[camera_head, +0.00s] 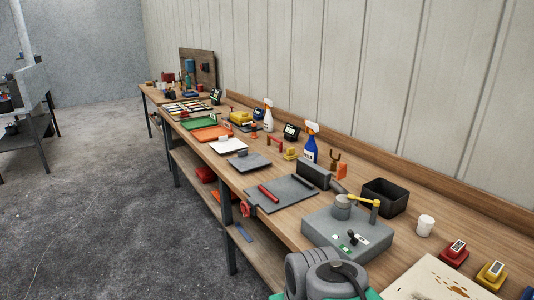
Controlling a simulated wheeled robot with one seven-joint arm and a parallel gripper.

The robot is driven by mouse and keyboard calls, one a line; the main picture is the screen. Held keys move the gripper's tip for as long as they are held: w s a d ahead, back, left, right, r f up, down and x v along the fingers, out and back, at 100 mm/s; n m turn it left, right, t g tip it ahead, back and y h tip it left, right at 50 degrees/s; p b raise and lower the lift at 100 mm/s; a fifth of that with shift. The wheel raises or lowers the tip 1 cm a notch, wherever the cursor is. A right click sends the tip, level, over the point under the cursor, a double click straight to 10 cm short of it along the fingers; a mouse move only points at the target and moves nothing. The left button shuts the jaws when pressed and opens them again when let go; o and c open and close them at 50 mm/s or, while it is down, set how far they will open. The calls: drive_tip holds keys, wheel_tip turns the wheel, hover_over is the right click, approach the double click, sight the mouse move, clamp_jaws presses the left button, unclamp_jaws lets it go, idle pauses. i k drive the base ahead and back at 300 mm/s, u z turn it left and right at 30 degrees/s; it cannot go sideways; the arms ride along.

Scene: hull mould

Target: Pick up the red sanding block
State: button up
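A small red block (455,254) with a pale label or pad on its top, which looks like the red sanding block, lies on the wooden bench at the right. It is beside a similar yellow block (491,275) and behind a stained pale board. Nothing is touching it from above. Grey rounded parts at the bottom middle look like my own arm. My gripper's fingers cannot be made out.
The long wooden bench (400,152) runs along the wall. A white cup (425,225), a black open bin (385,197), a grey lever box (345,232) and the stained board (437,282) are near the red block. Grey floor (100,215) lies open at left.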

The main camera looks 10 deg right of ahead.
sight(455, 255)
drive_tip(key=k, duration=0.5)
drive_tip(key=u, duration=0.95)
drive_tip(key=i, duration=0.55)
drive_tip(key=z, duration=2.4)
drive_tip(key=k, duration=0.5)
drive_tip(key=u, duration=0.85)
drive_tip(key=i, duration=0.65)
drive_tip(key=z, duration=0.3)
